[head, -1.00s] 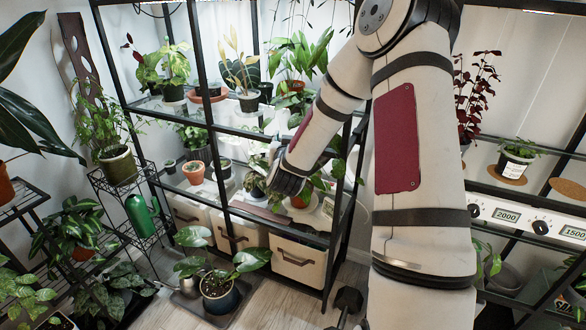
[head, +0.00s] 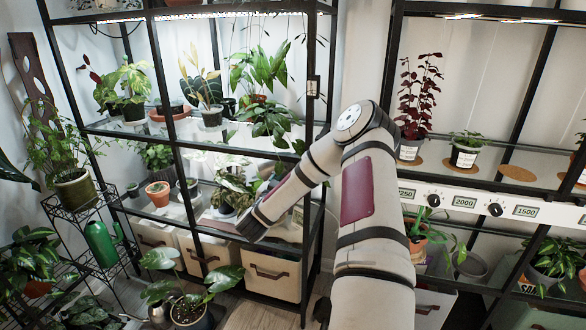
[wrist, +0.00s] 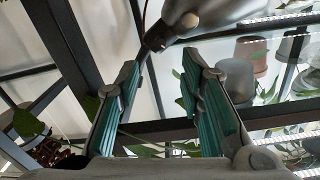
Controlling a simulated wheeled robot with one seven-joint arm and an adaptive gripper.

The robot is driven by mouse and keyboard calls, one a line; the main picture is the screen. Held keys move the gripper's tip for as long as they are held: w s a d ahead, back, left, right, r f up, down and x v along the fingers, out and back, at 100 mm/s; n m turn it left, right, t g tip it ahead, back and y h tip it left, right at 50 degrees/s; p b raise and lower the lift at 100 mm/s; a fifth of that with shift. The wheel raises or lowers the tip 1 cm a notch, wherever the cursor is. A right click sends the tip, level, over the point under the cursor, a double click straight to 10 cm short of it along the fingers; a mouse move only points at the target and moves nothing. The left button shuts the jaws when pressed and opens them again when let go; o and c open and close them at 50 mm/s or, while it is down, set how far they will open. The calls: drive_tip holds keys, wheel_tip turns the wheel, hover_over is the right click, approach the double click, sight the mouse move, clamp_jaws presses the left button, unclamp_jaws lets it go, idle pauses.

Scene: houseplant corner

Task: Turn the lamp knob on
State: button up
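A white panel (head: 550,213) with dark round knobs and number displays runs along the right rack. One knob (head: 495,210) sits between the displays 2000 and 1500; another knob (head: 434,200) sits left of 2000. I cannot tell which knob is the lamp's. In the wrist view, a grey rounded thing (wrist: 225,10) with a small pale round part (wrist: 189,20) hangs above my gripper (wrist: 160,68); it may be a lamp head. My gripper's teal-padded fingers are apart with nothing held between them. In the head view the fingers are hidden; my forearm points down-left, away from the panel.
A left rack (head: 170,140) holds potted plants, with storage bins (head: 270,275) below. A small switch box (head: 313,87) is on its right post. A red-leaved plant (head: 422,95) stands above the panel. A green watering can (head: 100,242) is at left.

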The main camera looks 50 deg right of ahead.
drive_tip(key=b+x, duration=0.1)
drive_tip(key=x, duration=0.8)
drive_tip(key=shift+c, duration=0.4)
clamp_jaws()
